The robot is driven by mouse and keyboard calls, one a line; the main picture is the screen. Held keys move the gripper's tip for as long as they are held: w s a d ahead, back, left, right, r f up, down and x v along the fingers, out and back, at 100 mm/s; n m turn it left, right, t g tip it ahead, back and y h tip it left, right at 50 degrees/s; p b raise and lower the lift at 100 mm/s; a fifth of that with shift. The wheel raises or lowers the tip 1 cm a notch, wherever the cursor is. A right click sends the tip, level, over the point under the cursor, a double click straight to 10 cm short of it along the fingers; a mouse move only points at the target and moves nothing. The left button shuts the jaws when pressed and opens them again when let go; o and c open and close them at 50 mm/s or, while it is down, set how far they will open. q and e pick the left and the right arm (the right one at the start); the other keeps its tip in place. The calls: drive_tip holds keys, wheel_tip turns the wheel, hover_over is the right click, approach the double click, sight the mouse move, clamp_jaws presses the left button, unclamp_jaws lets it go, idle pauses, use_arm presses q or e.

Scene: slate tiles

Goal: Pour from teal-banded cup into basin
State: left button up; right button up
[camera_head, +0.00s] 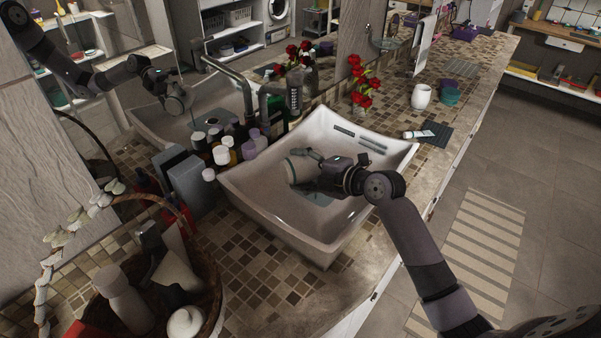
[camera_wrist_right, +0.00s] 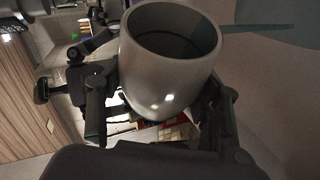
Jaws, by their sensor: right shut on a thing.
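The pale cup (camera_head: 297,169) is over the inside of the white basin (camera_head: 268,212) in the head view, tipped on its side and partly covered by my gripper. A greenish tint shows at its edge, but I cannot make out the band clearly. In the right wrist view the cup (camera_wrist_right: 170,75) shows its round mouth and dark inside; I see no contents or stream. My right gripper (camera_head: 318,170) is shut on the cup, with a finger on each side. My left gripper is not in view; the arm at upper left looks like a mirror reflection.
Several bottles (camera_head: 232,143) stand behind the basin's left side, near the tap (camera_head: 240,88). A basket (camera_head: 212,300) of toiletries is at lower left. A vase of red flowers (camera_head: 362,88), a white cup (camera_head: 421,96) and a dark mat (camera_head: 436,133) lie beyond the basin.

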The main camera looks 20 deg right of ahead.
sight(304, 158)
drive_tip(key=shift+d+r+m+t+y+b, duration=0.3)
drive_tip(key=shift+m+y+b, duration=0.25)
drive_tip(key=shift+b, duration=0.85)
drive_tip(key=shift+d+r+n+h+p, duration=0.1)
drive_tip(key=shift+r+n+h+p, duration=0.15)
drive_tip(key=shift+r+p, duration=0.2)
drive_tip(key=r+n+h+p, duration=0.1)
drive_tip(key=n+h+p, duration=0.1)
drive_tip(key=p, duration=0.1)
drive_tip(key=shift+g, duration=0.4)
drive_tip(key=shift+r+n+p, duration=0.1)
drive_tip(key=shift+n+p, duration=0.2)
drive_tip(key=shift+p, duration=0.25)
drive_tip(key=shift+h, duration=0.4)
wheel_tip(304, 158, up, 2)
drive_tip(key=n+h+p, duration=0.3)
drive_tip(key=p, duration=0.2)
drive_tip(key=n+h+p, duration=0.3)
drive_tip(key=p, duration=0.3)
drive_tip(key=shift+r+n+h, duration=0.2)
drive_tip(key=shift+n+h, duration=0.2)
drive_tip(key=shift+n+t+h, duration=0.3)
drive_tip(key=shift+n, duration=0.1)
drive_tip(key=shift+n+h, duration=0.5)
